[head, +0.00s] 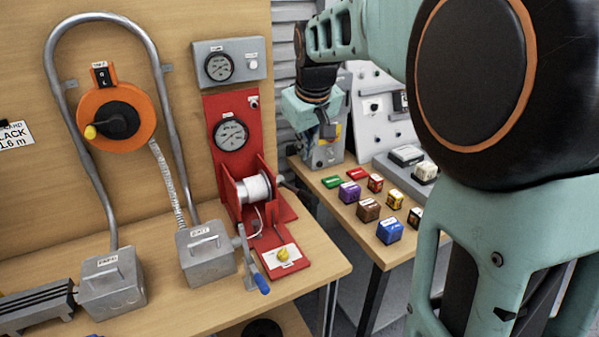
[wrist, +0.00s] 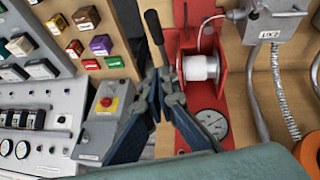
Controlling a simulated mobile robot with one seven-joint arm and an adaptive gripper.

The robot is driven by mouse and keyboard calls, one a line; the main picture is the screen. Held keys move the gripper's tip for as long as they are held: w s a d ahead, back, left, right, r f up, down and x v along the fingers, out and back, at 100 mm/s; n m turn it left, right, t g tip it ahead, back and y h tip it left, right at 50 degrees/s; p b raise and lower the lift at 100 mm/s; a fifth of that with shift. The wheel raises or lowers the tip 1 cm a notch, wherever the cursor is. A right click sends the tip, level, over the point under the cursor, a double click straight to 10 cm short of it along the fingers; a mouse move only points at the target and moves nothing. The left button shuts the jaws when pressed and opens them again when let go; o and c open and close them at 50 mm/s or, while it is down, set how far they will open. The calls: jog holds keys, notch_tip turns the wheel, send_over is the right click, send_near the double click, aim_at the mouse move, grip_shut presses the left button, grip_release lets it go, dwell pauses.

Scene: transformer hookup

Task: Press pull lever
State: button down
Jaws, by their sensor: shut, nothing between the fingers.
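A red cable-puller stand (head: 223,107) holds a white spool (head: 253,188) and a gauge; the spool also shows in the wrist view (wrist: 200,68). A lever with a black grip (wrist: 154,28) stands beside the spool in the wrist view. In the head view a dark lever (head: 295,190) sticks out right of the spool. My gripper (wrist: 163,78) is shut and empty, its fingertips by the lever's lower end in the wrist view; I cannot tell whether they touch. In the head view my gripper (head: 326,130) hangs right of and above the spool.
A blue-handled lever (head: 262,284) and a yellow knob panel (head: 283,255) are at the bench's front. A grey junction box (head: 206,254) stands left of them. Several coloured blocks (head: 368,210) sit on the right table. A grey box with a red button (wrist: 107,103) is near my fingers.

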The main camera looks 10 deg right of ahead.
send_over(305, 192)
jog(key=a, duration=0.1)
notch_tip(305, 192, down, 9)
jog(key=shift+s+d+f+p, duration=0.2)
jog(key=shift+s+f, duration=0.2)
jog(key=shift+f, duration=0.2)
jog(key=shift+s+d+f+p, duration=0.15)
jog(key=shift+s+f, duration=0.25)
jog(key=shift+f, duration=0.2)
jog(key=shift+s+d+f, duration=0.2)
jog(key=shift+f, duration=0.4)
jog(key=shift+f, duration=0.2)
